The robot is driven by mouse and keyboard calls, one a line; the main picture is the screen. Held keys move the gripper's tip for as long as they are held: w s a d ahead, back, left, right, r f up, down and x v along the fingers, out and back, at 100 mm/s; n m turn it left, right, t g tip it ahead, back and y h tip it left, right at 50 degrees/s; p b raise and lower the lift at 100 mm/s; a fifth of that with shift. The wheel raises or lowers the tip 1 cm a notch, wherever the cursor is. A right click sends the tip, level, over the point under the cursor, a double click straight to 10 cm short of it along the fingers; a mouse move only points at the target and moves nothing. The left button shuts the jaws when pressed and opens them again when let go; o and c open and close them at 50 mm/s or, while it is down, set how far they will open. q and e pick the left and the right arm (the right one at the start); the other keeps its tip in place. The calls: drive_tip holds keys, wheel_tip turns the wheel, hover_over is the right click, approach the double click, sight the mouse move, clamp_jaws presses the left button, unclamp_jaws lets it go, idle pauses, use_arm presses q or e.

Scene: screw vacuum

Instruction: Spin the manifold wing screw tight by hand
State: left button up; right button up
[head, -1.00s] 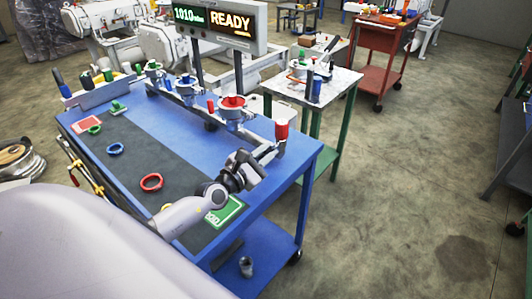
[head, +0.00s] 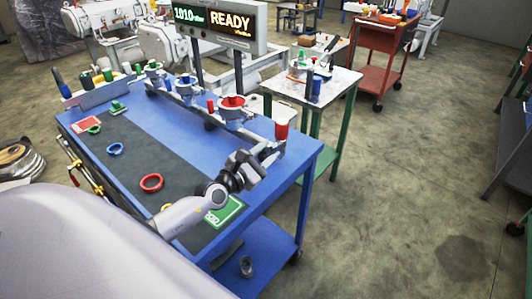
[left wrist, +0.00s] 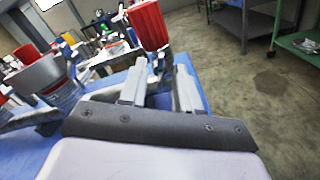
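The grey manifold (head: 205,105) runs along the back of the blue table and carries several round flanges. A red upright cylinder (head: 282,128) stands at its near right end and shows large in the left wrist view (left wrist: 149,25). My left gripper (head: 270,154) is at this end, just below the red cylinder. In the left wrist view its two pale fingers (left wrist: 160,88) are apart, with a grey part of the manifold end beyond and between them. I cannot make out the wing screw clearly. My right gripper is not in view.
A red ring (head: 151,182), a blue ring (head: 114,149) and a green card (head: 226,211) lie on the dark mat. A display (head: 215,22) reads 1010 and READY. A white-topped side table (head: 335,82) stands behind. The floor to the right is mostly clear.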

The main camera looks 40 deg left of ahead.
use_arm(q)
drive_tip(key=shift+s+a, duration=0.15)
drive_tip(key=shift+s, duration=1.65)
drive_tip(key=shift+s+a, duration=0.15)
drive_tip(key=shift+s, duration=1.6)
drive_tip(key=b, duration=0.3)
drive_tip(key=n+b, duration=0.1)
drive_tip(key=b, duration=0.2)
drive_tip(key=shift+d+f, duration=0.1)
drive_tip(key=shift+d, duration=0.15)
drive_tip(key=shift+s+a+n+b, duration=0.25)
drive_tip(key=shift+n+b, duration=0.05)
drive_tip(key=shift+b, duration=0.2)
drive_tip(key=shift+w, duration=0.5)
drive_tip(key=shift+w+d, duration=0.15)
drive_tip(key=shift+w, duration=1.35)
drive_tip(key=shift+w+d, duration=0.15)
drive_tip(key=shift+w, duration=1.35)
drive_tip(key=shift+p, duration=0.3)
clamp_jaws()
